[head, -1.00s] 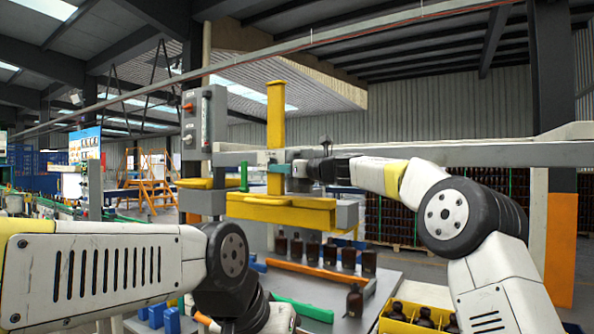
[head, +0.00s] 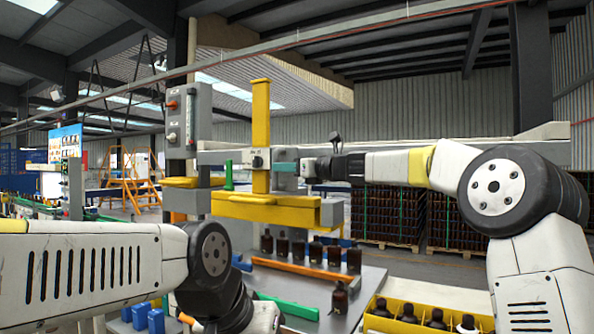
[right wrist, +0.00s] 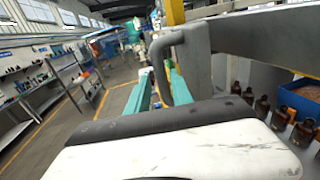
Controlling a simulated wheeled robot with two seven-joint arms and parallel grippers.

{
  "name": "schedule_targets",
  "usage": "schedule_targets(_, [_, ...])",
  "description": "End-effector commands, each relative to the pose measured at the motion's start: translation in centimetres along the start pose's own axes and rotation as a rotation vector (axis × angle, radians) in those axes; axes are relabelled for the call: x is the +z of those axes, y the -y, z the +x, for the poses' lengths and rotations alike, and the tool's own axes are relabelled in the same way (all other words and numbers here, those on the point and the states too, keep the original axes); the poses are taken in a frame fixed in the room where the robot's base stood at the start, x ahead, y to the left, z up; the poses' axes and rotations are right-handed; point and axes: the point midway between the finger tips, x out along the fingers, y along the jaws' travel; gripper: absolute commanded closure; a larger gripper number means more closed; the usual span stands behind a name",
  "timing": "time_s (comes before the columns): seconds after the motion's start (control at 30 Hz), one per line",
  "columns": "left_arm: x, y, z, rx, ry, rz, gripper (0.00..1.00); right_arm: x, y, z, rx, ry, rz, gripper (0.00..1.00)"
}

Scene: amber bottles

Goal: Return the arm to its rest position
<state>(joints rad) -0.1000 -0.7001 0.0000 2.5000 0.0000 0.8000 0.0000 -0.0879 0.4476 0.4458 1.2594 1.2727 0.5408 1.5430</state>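My right arm reaches in from the right, held roughly level across the middle of the head view. Its gripper (head: 280,167) points left, in front of or beside the yellow post of the station; I cannot tell the gap.
Several amber bottles (head: 334,252) stand in a row on the grey table (head: 310,284) behind an orange bar (head: 305,269). One bottle (head: 340,298) stands nearer. A yellow crate (head: 373,323) holds bottles at lower right. Blue blocks (head: 156,321) lie left; a yellow-beamed station (head: 265,210) stands behind.

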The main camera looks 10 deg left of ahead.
Motion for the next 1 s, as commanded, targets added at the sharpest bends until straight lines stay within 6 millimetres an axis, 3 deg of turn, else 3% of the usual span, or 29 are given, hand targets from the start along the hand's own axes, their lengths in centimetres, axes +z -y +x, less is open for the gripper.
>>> schedule_targets(0.27, [0.0,0.0,0.0,0.0,0.0,0.0,0.64,-0.3,-0.7,-0.6,0.003,-0.025,-0.062,0.73])
schedule_targets(0.37, [0.0,0.0,0.0,0.0,0.0,0.0,0.64,-1.2,-2.1,-2.5,0.01,-0.093,-0.228,0.73])
schedule_targets(0.43, [0.0,0.0,0.0,0.0,0.0,0.0,0.64,-2.5,-3.6,-4.9,0.026,-0.172,-0.416,0.73])
schedule_targets(0.57, [0.0,0.0,0.0,0.0,0.0,0.0,0.64,-6.5,-6.2,-11.5,0.092,-0.367,-0.841,0.73])
schedule_targets(0.7, [0.0,0.0,0.0,0.0,0.0,0.0,0.64,-11.3,-8.2,-20.1,0.219,-0.575,-1.247,0.73])
schedule_targets(1.0, [0.0,0.0,0.0,0.0,0.0,0.0,0.64,-22.4,-12.8,-39.0,0.684,-0.914,-1.876,0.73])
